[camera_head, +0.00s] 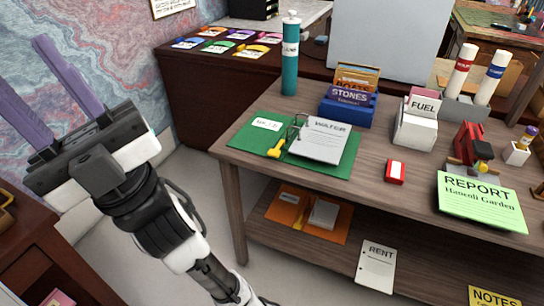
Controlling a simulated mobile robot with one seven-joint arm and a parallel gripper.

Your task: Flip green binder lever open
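The green binder (341,168) lies spread open on the wooden desk, with a labelled left cover and a stack of printed white sheets (320,142) on its right side. Metal rings (298,124) stand up at its middle. A yellow lever (275,151) sits at the near end of the rings, pointing toward the front left. I cannot tell from here whether the rings are parted. My gripper (20,68) is at the far left, well away from the binder. Its two long fingers are apart with nothing between them, pointing to the upper left.
Behind the binder stand a teal tube (290,60) and a blue STONES box (348,108). To the right are a white FUEL box (416,125), a red-and-white block (395,172) and a green REPORT pad (480,203). An orange binder (288,213) lies on the lower shelf.

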